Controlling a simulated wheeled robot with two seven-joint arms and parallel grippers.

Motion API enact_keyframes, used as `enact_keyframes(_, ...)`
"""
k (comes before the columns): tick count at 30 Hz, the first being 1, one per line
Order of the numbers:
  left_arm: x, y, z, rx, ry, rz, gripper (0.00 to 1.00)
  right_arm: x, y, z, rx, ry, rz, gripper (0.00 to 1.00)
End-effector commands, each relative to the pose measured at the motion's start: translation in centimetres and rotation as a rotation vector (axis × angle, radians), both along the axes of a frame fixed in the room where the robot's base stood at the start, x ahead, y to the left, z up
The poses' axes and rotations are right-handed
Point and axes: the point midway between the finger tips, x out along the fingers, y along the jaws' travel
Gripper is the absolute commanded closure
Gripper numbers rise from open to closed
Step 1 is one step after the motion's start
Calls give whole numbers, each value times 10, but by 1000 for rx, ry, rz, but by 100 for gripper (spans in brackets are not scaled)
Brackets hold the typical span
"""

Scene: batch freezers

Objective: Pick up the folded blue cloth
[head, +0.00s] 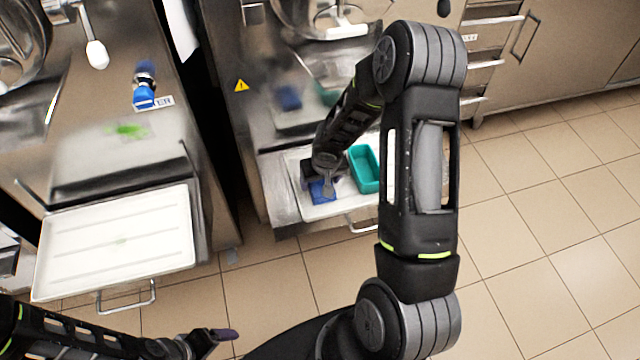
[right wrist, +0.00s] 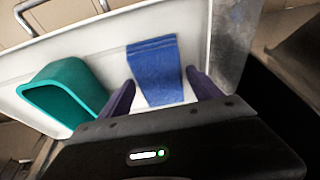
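The folded blue cloth (head: 321,192) lies flat on the white tray (head: 290,168) of the right machine. It also shows in the right wrist view (right wrist: 155,65), near the tray's middle. My right gripper (head: 322,182) is over the tray at the cloth. In the right wrist view its two purple fingers (right wrist: 162,92) are spread apart, with the near end of the cloth between them. The gripper is open and empty; whether a finger touches the cloth I cannot tell. My left gripper (head: 228,335) is low in the head view, away from the trays, with its finger gap not clear.
A teal open container (head: 364,168) stands on the same tray, to the right of the cloth in the head view. A second white tray (head: 118,240) juts from the left machine. Steel machine fronts stand behind the trays. Tiled floor (head: 545,225) is clear at the right.

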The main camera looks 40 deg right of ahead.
Motion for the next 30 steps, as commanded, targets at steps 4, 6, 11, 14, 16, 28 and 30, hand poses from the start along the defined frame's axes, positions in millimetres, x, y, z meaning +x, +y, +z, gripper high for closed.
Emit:
enact_keyframes(4,0,0,0,0,0,0,17,0,0,0,0,0,0,40)
enact_keyframes(6,0,0,0,0,0,0,17,0,0,0,0,0,0,45)
enact_keyframes(11,0,0,0,0,0,0,17,0,0,0,0,0,0,59)
enact_keyframes(14,0,0,0,0,0,0,17,0,0,0,0,0,0,67)
enact_keyframes(16,0,0,0,0,0,0,17,0,0,0,0,0,0,72)
enact_keyframes(28,0,0,3,0,0,0,17,0,0,6,0,-2,-1,85)
enact_keyframes(30,0,0,7,0,0,0,17,1,0,14,1,-2,-2,85)
